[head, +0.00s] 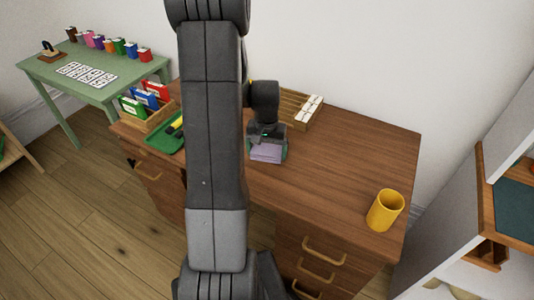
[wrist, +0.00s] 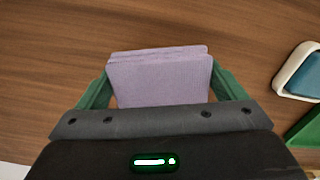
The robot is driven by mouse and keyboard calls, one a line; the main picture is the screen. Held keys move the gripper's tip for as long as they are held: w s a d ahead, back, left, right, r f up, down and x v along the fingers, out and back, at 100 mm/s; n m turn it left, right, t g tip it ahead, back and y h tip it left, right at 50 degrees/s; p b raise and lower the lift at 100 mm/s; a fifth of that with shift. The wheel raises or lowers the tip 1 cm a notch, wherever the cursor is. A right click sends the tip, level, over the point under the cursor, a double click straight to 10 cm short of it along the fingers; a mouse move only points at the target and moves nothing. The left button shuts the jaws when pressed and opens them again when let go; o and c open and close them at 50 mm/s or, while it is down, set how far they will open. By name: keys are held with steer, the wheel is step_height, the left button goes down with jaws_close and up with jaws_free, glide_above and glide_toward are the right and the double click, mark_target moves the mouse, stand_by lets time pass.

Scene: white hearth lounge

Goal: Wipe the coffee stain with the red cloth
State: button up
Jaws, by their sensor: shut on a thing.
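My gripper (head: 267,146) is over the brown wooden desk (head: 345,165), right of my arm link in the head view. Its green fingers, seen in the wrist view (wrist: 160,82), are shut on a folded lavender cloth (wrist: 160,80), one on each side. The lavender cloth also shows in the head view (head: 267,154), at or just above the desk top; I cannot tell if it touches. I see no red cloth and can make out no coffee stain. My arm hides part of the desk.
A yellow mug (head: 385,210) stands near the desk's right front corner. A green tray (head: 165,142) and a wooden rack (head: 150,124) with coloured packets are at the left. A wooden organizer (head: 290,106) stands at the back. The desk's right middle is clear.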

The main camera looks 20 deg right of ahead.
steer(key=shift+r+p, duration=1.75)
steer(key=shift+r, duration=1)
steer(key=shift+s, duration=0.1)
